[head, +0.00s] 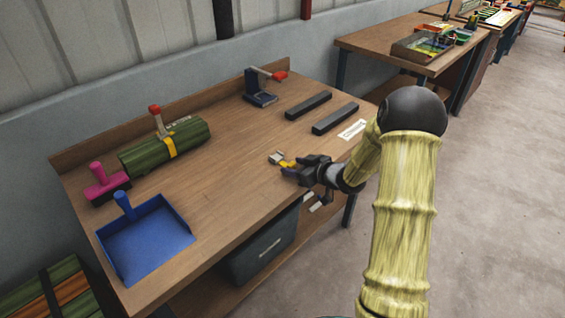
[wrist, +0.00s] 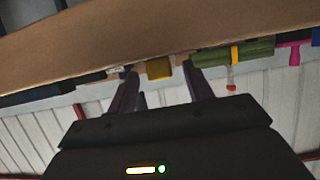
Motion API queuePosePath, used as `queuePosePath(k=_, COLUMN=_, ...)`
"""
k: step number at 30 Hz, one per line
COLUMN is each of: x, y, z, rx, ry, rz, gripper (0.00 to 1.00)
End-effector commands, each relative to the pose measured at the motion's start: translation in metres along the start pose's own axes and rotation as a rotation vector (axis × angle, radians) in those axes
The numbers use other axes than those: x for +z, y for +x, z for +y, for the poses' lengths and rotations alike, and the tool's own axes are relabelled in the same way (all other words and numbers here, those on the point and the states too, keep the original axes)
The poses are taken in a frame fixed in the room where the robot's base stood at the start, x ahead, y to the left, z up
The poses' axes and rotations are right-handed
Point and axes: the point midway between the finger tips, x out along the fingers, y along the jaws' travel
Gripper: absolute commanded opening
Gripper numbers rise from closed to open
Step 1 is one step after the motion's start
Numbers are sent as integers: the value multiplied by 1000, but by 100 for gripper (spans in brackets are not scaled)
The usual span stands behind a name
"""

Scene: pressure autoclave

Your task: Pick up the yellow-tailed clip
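The yellow-tailed clip (head: 278,158) lies on the wooden workbench, with a pale metal end and a yellow tail. My gripper (head: 291,168) is low over the bench at the clip's right side, close to the yellow tail. In the wrist view the yellow tail (wrist: 158,69) shows between the two fingers of my gripper (wrist: 160,70), with a gap on each side. The fingers are apart and hold nothing. The head view does not show clearly whether a finger touches the clip.
Two dark bars (head: 335,118) and a white label (head: 352,130) lie behind my gripper. A clamp-like tool with a red handle (head: 262,88), a green strapped roll (head: 165,148), a pink-handled brush (head: 105,183) and a blue dustpan (head: 147,240) stand farther left. The bench (head: 225,200) is bare near the clip.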

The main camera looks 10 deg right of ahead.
Motion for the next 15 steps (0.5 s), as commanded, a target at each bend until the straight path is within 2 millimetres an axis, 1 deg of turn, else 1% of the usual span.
queuePosePath(k=1, x=0, y=0, z=0, rx=0, ry=0, rz=0, gripper=41)
queuePosePath(k=5, x=0, y=0, z=0, rx=0, ry=0, rz=0, gripper=15)
queuePosePath(k=6, x=0, y=0, z=0, rx=0, ry=0, rz=0, gripper=8)
queuePosePath(k=7, x=0, y=0, z=0, rx=0, ry=0, rz=0, gripper=4)
queuePosePath(k=15, x=-2, y=-1, z=0, rx=0, ry=-1, rz=1, gripper=4)
